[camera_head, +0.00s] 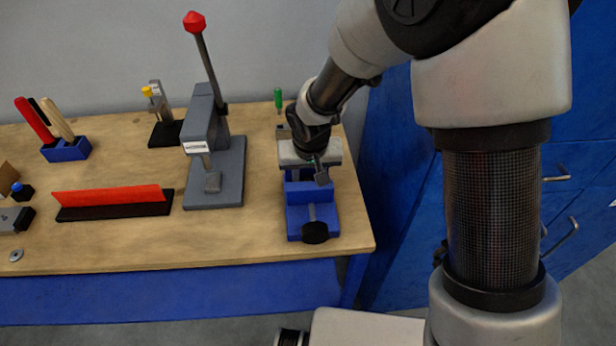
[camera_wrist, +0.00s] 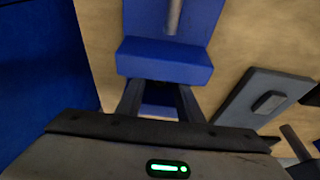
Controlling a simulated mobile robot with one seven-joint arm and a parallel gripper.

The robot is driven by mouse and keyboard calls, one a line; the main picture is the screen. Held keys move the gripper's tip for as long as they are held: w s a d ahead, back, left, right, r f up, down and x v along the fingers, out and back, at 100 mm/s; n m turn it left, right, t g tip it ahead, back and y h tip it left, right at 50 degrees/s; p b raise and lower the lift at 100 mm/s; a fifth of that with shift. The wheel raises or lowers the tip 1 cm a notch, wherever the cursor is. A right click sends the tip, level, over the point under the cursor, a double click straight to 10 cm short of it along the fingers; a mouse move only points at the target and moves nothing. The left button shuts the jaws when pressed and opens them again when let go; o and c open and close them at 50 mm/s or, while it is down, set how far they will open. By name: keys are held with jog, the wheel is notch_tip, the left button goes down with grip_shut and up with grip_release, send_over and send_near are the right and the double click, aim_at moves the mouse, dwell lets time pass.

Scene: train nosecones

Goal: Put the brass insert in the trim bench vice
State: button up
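The trim bench vice (camera_head: 312,212) is blue with a dark round handle end, at the right end of the bench in the head view. Its blue jaw block (camera_wrist: 165,60) and screw rod fill the top middle of the wrist view. My gripper (camera_head: 320,176) points down at the rear of the vice. In the wrist view my gripper (camera_wrist: 159,90) has its two dark fingers apart, with a gap between them; their tips run in behind the jaw block and are hidden. I cannot make out the brass insert in either view; anything between the tips is hidden.
A grey arbor press (camera_head: 212,160) with a red-knobbed lever stands left of the vice. A red strip on a black base (camera_head: 113,202), a blue tool holder (camera_head: 67,149) and a green-handled tool (camera_head: 278,99) are on the bench. Blue cabinets (camera_head: 400,170) stand at the right.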

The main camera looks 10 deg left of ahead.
jog(key=shift+r, duration=0.15)
jog(key=shift+r, duration=0.25)
jog(key=a+p+v, duration=0.1)
jog(key=v, duration=1.1)
jog(key=s+d+r+m+t, duration=0.1)
jog(key=s+d+r, duration=0.2)
jog(key=d+r, duration=0.35)
jog(key=s+d+r+m, duration=0.1)
jog(key=s+d+r, duration=0.25)
jog(key=d, duration=0.55)
jog(key=s+d+r+m+t, duration=0.1)
jog(key=s+d+r, duration=0.2)
jog(key=s+d, duration=0.4)
jog(key=s, duration=0.3)
jog(key=shift+h, duration=0.4)
jog(key=shift+o, duration=0.5)
jog(key=shift+d+r, duration=0.15)
jog(key=shift+r, duration=0.05)
